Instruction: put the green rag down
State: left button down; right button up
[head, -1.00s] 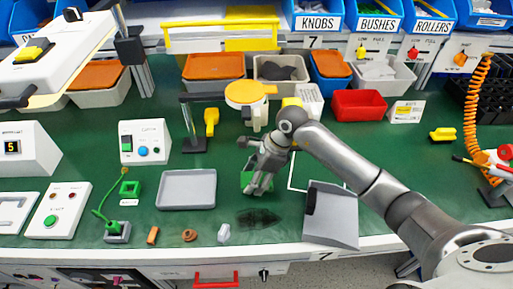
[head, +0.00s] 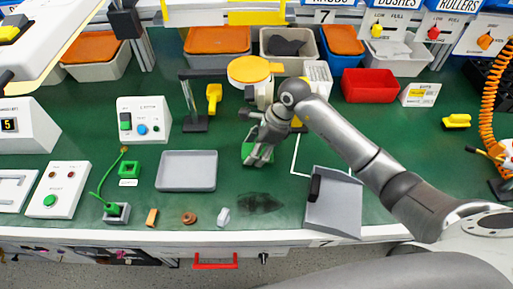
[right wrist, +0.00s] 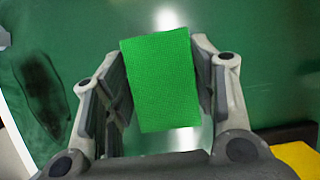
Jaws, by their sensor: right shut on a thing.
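The green rag (right wrist: 162,80) is between the two fingers of my right gripper (right wrist: 160,95), which is shut on it in the right wrist view. In the head view the rag (head: 249,151) shows as a brighter green patch, partly hidden behind my right gripper (head: 257,158). The gripper points down over the green bench top (head: 330,125). I cannot tell whether the rag touches the bench. My left gripper is not in view.
A dark smear (head: 260,203) lies on the bench just in front of the gripper. A grey tray (head: 187,171) is to the left and a grey dustpan-like scoop (head: 335,205) to the right. A yellow-topped device (head: 255,72) stands behind. Small parts lie near the front edge.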

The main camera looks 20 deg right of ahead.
jog(key=o, duration=0.8)
jog(key=shift+s+d+f, duration=0.1)
jog(key=shift+d+f, duration=0.05)
jog(key=shift+f, duration=0.05)
jog(key=shift+o, duration=0.8)
jog(key=shift+f, duration=0.1)
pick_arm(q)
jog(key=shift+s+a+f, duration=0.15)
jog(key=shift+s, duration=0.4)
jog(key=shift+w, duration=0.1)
